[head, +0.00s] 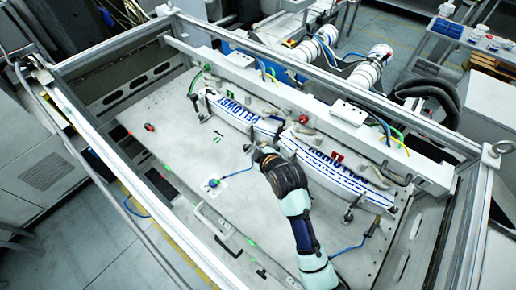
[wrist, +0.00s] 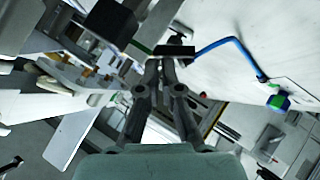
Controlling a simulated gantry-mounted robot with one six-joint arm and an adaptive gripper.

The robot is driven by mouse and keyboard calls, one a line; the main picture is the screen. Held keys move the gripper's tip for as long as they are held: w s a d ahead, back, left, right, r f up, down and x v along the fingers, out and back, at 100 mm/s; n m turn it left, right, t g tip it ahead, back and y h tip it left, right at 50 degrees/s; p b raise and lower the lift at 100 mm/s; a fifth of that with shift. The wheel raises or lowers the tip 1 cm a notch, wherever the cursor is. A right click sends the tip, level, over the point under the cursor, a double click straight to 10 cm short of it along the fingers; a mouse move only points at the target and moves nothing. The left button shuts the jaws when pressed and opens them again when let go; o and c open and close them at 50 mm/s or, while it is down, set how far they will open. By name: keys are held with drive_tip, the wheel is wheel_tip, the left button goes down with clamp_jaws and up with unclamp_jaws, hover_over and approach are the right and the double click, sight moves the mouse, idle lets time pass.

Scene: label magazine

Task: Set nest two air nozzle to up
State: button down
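My gripper (head: 257,156) is over the plate at the front edge of the label nests, near their middle. In the wrist view its two fingers (wrist: 161,62) are drawn close together and meet a black block, which looks like the air nozzle (wrist: 178,50). The exact contact is partly hidden. A blue hose (wrist: 228,42) runs from that block to a blue-green fitting (wrist: 281,101). The fitting also shows on the plate in the head view (head: 213,182). The nozzle's tilt cannot be told. Two white label stacks with blue lettering lie in the left nest (head: 238,114) and right nest (head: 335,172).
A second dark nozzle (head: 372,226) with a blue hose stands at the plate's right. A white rail (head: 300,100) with hoses runs behind the nests. A metal frame (head: 120,45) surrounds the plate.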

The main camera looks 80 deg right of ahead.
drive_tip(key=shift+s+f, duration=0.3)
drive_tip(key=shift+f, duration=0.35)
drive_tip(key=shift+s+a+r+p, duration=0.1)
drive_tip(key=shift+r+p, duration=0.9)
drive_tip(key=shift+p, duration=0.1)
